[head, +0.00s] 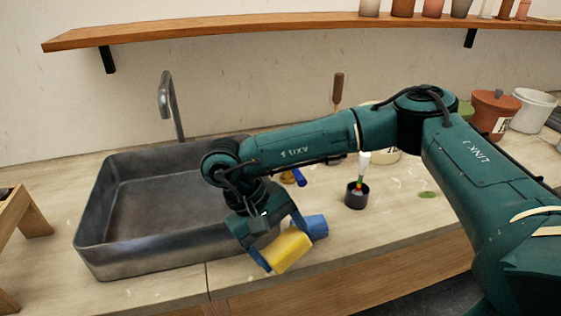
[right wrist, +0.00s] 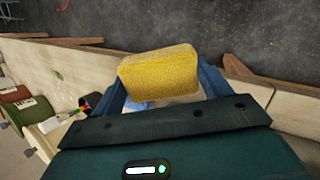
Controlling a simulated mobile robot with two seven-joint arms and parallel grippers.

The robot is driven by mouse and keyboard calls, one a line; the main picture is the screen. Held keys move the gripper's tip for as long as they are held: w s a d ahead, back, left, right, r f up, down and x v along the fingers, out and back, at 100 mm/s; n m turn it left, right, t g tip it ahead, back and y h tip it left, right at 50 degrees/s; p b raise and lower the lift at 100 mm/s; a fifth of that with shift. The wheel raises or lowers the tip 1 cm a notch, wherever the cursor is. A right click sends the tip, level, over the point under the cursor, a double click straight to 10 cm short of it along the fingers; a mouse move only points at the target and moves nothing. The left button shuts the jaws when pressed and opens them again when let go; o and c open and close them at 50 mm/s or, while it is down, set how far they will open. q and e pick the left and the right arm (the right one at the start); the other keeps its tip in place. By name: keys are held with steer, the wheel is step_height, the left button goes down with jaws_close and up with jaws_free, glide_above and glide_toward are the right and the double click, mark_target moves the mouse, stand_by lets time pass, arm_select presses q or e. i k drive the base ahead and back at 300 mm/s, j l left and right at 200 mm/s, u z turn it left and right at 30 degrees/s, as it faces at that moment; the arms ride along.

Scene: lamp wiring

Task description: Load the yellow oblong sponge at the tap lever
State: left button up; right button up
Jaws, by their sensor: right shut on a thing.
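The yellow oblong sponge (head: 288,251) is between the blue fingers of my right gripper (head: 284,246), over the counter's front edge beside the sink. The right wrist view shows the sponge (right wrist: 158,75) held across the fingertips of my gripper (right wrist: 160,82), apart from any surface that I can make out. The dark grey tap (head: 168,100) stands behind the sink (head: 90,225); its lever cannot be made out, and my arm covers the area to the right of its base. My left gripper is not in view.
A small black cup (head: 355,200) with a brush-like tool stands on the counter. Pots, including a terracotta one (head: 492,112), stand at the back right. A wooden shelf (head: 220,30) hangs above. A wooden stand (head: 30,215) is left.

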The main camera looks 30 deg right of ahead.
mark_target(302, 181)
steer(key=l+z, duration=0.1)
steer(key=z, duration=0.4)
steer(key=k+l+z, duration=0.1)
steer(key=z, duration=0.4)
